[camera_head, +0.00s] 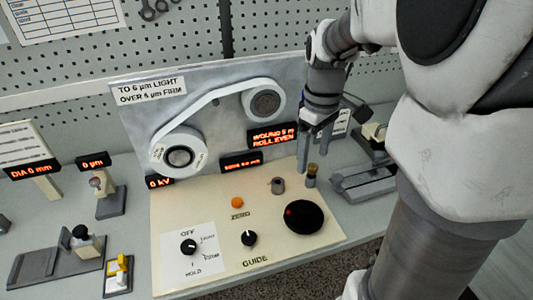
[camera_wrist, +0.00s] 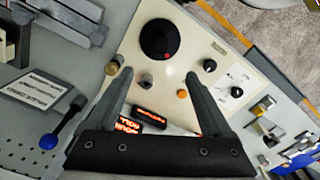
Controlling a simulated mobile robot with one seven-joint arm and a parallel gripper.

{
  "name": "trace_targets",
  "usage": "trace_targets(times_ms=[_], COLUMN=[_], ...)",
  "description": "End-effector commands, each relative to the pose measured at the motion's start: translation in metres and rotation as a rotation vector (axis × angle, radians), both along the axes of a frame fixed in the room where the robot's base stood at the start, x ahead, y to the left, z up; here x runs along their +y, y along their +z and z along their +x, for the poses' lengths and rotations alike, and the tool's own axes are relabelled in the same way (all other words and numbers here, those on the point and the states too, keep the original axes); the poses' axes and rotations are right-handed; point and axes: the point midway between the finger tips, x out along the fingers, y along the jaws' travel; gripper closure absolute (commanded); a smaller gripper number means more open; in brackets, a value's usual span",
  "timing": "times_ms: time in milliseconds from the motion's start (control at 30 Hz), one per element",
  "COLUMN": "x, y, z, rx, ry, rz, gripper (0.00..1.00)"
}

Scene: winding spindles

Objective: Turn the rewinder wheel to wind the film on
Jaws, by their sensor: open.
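The likely rewinder wheel is a black disc with a red dot (camera_head: 304,217) at the right of the cream panel; in the wrist view it (camera_wrist: 160,40) lies beyond my fingertips. The film is a pale band between a large white roll (camera_head: 178,155) and a smaller grey-centred roll (camera_head: 265,103) on the upright grey plate. My gripper (camera_head: 315,150) points down above the panel's back right edge, behind the wheel and near a brass-topped knob (camera_head: 312,172). In the wrist view its fingers (camera_wrist: 159,73) are apart with nothing between them.
The cream panel (camera_head: 215,215) also bears a grey knob (camera_head: 278,186), an orange button (camera_head: 237,202), a guide knob (camera_head: 249,238) and a selector (camera_head: 188,247). A display (camera_head: 272,136) reads "WOUND 5 m ROLL EVEN". Small fixtures stand left of the panel. A grey stand (camera_head: 365,182) is at right.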

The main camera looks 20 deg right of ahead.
Motion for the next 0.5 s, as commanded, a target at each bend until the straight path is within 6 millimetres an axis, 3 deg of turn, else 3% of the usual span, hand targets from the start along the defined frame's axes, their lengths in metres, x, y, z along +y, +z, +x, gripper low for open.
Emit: trace_targets(times_ms=[267,500], x=[-0.008,-0.008], y=[-0.007,-0.047], z=[-0.003,-0.003], rx=[0.003,0.007], ry=[0.11,0.109], rz=[0.001,0.002], gripper=[0.16,0.16])
